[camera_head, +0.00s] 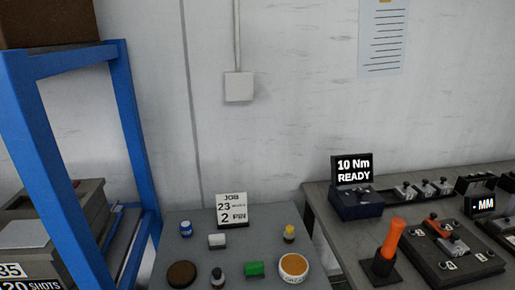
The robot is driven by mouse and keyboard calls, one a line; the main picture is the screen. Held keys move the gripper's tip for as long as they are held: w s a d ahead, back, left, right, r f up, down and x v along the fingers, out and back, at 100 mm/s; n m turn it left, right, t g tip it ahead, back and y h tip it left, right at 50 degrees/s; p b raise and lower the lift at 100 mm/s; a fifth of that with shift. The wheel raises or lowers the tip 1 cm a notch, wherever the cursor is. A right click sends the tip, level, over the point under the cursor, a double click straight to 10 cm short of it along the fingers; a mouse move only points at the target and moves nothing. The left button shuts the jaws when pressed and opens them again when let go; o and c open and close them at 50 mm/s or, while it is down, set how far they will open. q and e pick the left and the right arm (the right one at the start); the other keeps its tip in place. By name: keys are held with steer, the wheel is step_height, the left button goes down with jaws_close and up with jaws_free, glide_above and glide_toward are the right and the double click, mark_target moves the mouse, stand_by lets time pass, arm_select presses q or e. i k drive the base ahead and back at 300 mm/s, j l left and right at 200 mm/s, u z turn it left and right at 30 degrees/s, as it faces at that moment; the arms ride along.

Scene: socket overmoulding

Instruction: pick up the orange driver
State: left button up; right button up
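The orange driver (392,238) stands upright, leaning slightly right, in a black holder (383,268) on the right-hand bench. Its orange handle points up and its lower end is hidden in the holder. Neither of my grippers is in the head view.
The grey right bench (340,233) also bears a "10 Nm READY" display (355,185) and a dark fixture plate (425,260) close right of the driver. A blue rack (130,125) stands left.

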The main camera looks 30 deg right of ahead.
mark_target(398, 224)
steer(key=z, duration=2)
